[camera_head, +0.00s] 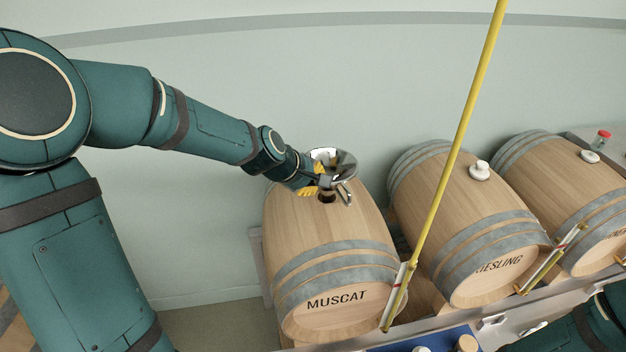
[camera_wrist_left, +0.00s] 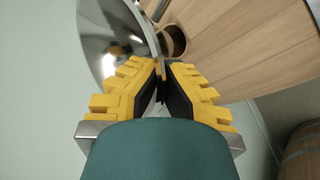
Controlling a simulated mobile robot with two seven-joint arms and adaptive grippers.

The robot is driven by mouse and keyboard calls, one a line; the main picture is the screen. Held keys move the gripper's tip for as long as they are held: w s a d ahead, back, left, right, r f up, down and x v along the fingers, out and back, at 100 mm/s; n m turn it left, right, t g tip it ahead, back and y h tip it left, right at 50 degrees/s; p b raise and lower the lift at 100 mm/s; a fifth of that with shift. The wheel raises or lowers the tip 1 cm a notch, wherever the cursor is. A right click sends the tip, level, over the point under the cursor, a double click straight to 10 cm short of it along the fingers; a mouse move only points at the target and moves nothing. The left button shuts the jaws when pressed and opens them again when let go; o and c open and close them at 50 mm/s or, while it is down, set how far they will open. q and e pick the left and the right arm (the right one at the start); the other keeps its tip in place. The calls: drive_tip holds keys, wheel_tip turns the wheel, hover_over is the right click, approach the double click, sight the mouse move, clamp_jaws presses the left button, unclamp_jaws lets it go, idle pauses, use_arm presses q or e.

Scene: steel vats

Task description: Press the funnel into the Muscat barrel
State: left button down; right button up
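The shiny steel funnel (camera_head: 335,160) is above the top of the Muscat barrel (camera_head: 325,236), which has MUSCAT on its end. The dark round bung hole (camera_head: 327,198) shows below the funnel in the head view. In the left wrist view, the funnel bowl (camera_wrist_left: 112,35) is at upper left and the hole (camera_wrist_left: 174,41) shows open beside it. My left gripper (camera_head: 314,183) has yellow fingers closed together on the funnel's edge, as the left wrist view shows (camera_wrist_left: 161,76). My right gripper is out of view.
The Riesling barrel (camera_head: 465,215), with a white bung (camera_head: 480,171), stands to the right. Another barrel (camera_head: 560,180) is beyond it. A yellow pole (camera_head: 455,150) slants up between the Muscat and Riesling barrels. A blue surface (camera_head: 430,342) with small items is at the bottom.

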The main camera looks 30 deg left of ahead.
use_arm(q)
drive_tip(key=shift+f+b, duration=0.3)
drive_tip(key=shift+f, duration=0.15)
drive_tip(key=shift+f+b, duration=1.6)
drive_tip(key=shift+f, duration=0.05)
idle(0.6)
drive_tip(key=c, duration=1.1)
unclamp_jaws()
drive_tip(key=shift+o, duration=0.2)
drive_tip(key=v, duration=1.2)
